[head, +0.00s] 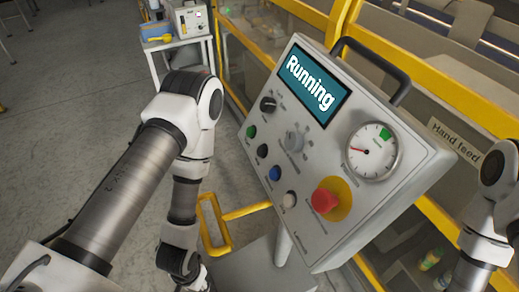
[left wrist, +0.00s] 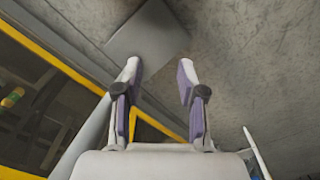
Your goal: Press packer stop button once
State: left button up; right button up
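The packer's control panel (head: 322,150) is a tilted light-grey box whose screen (head: 311,81) reads "Running". Down its left side are a green button (head: 251,131), a black button (head: 262,150), a blue button (head: 274,173) and a white button (head: 289,199). A red mushroom button (head: 325,200) sits on a yellow disc at lower right. The small labels are unreadable, so I cannot tell which is the stop button. My left gripper (left wrist: 158,72) is open and empty in the left wrist view, above the floor. In the head view its fingers are hidden. My right gripper is out of view.
A gauge (head: 372,150) and two knobs are on the panel, with a dark handle (head: 372,62) on top. A yellow rail (head: 213,225) stands below.

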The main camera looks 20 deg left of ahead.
pick_arm(q)
jog(key=shift+c, duration=0.3)
grip_shut()
